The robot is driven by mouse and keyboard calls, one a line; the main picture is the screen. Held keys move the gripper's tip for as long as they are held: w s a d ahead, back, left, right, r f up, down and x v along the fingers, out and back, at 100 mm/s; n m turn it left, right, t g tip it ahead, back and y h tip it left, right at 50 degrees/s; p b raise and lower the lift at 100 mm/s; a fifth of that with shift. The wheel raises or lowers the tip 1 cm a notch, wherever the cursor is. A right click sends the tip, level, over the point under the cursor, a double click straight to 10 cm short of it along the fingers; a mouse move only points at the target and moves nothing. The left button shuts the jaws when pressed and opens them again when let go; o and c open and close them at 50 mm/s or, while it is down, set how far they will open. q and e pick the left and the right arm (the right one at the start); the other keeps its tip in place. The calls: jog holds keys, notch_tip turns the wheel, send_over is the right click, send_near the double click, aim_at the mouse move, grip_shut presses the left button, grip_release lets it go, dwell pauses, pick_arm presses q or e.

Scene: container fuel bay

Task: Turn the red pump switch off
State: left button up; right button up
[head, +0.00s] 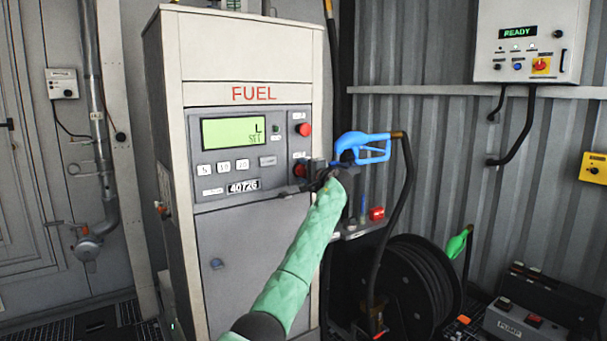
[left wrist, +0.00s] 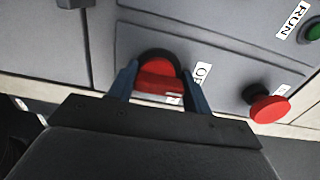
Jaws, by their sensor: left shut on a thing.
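The red pump switch (head: 299,170) is on the grey fuel pump panel, low on its right side, partly hidden by my gripper in the head view. In the left wrist view, the red switch (left wrist: 158,77) sits in a dark round collar between my two fingers. My left gripper (left wrist: 159,88) is shut on it, with one finger on each side. A partly covered label starting with "O" shows beside it. In the head view, my left gripper (head: 312,180) is at the panel, with the green-sleeved arm reaching up from below. My right gripper is not in view.
A red mushroom button (head: 303,129) sits above the switch. It also shows close by in the left wrist view (left wrist: 268,107), with a green button (left wrist: 314,32) marked RUN beyond. A blue nozzle (head: 362,147) and hanging black hose are just right of the gripper. A hose reel (head: 425,290) stands below.

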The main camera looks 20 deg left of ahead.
pick_arm(q)
jog(key=shift+r, duration=0.2)
jog(key=o, duration=1)
jog(key=shift+d+f, duration=0.1)
